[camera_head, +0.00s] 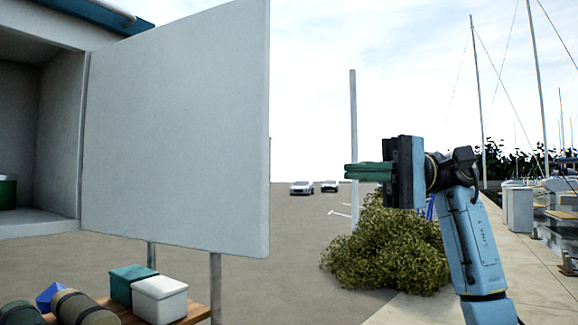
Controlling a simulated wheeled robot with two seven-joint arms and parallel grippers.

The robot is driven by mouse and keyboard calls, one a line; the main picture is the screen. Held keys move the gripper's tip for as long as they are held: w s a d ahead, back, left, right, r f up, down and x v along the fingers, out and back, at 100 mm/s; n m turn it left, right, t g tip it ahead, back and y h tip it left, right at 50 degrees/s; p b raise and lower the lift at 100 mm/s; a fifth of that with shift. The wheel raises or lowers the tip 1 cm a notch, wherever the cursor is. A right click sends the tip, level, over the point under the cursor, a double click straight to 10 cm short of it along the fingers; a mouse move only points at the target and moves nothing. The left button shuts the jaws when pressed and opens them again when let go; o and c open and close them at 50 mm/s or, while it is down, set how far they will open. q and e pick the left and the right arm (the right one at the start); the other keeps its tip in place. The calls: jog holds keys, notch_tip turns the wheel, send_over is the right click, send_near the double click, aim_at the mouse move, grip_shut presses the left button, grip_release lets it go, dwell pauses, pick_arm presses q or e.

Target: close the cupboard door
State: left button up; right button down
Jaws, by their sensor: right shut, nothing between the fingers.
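The cupboard door (178,125) is a large flat white panel. It stands swung open, with its hinge edge along the right side of the white cupboard (62,140) and its free edge out to the right. The cupboard's inside shows at the left. My right gripper (348,172) is right of the door's free edge, with its greenish fingers pointing left. The fingers are shut and empty, and in the picture a clear gap lies between them and the door. My left gripper is not in view.
A green container (8,191) stands inside the cupboard. A bush (388,245) and a pole (354,150) stand behind my right gripper.

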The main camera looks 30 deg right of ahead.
jog(key=s+p+x, duration=0.2)
jog(key=p+x, duration=0.1)
jog(key=x, duration=0.9)
jog(key=shift+s+a, duration=0.35)
jog(key=shift+a, duration=0.35)
jog(key=shift+a, duration=0.1)
